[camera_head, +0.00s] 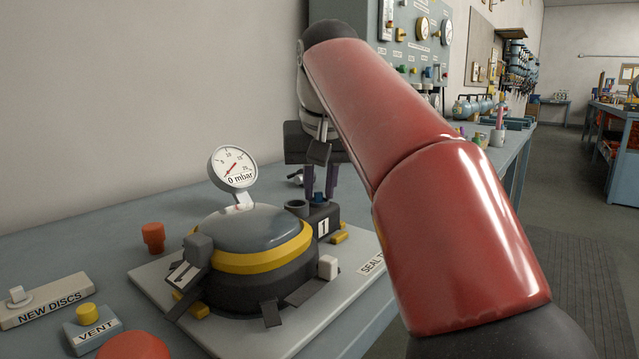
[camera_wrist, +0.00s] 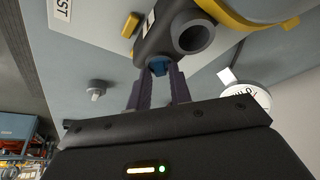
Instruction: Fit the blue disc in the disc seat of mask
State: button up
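The mask (camera_head: 258,232) lies on a pale test plate, with a grey domed visor, a yellow band and a dark body. A dark block marked 1 (camera_head: 323,226) sticks out at its back right; an open round port (camera_wrist: 193,37) stands beside it. The small blue disc (camera_head: 319,198) is at this block, between my fingertips. My gripper (camera_head: 320,192) points down and looks shut on the disc. In the wrist view the disc (camera_wrist: 158,67) shows between the two fingers, at the block's edge. The disc seat itself is hidden, and I cannot tell whether the disc sits in it.
A pressure gauge (camera_head: 234,168) reading 0 mbar stands behind the mask. My red arm covers the right of the bench. A valve panel stands behind.

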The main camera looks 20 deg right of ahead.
aim_at(323, 213)
jog(key=p+v, duration=0.3)
jog(key=v, duration=0.4)
jog(key=shift+r, duration=0.4)
jog(key=shift+s, duration=0.2)
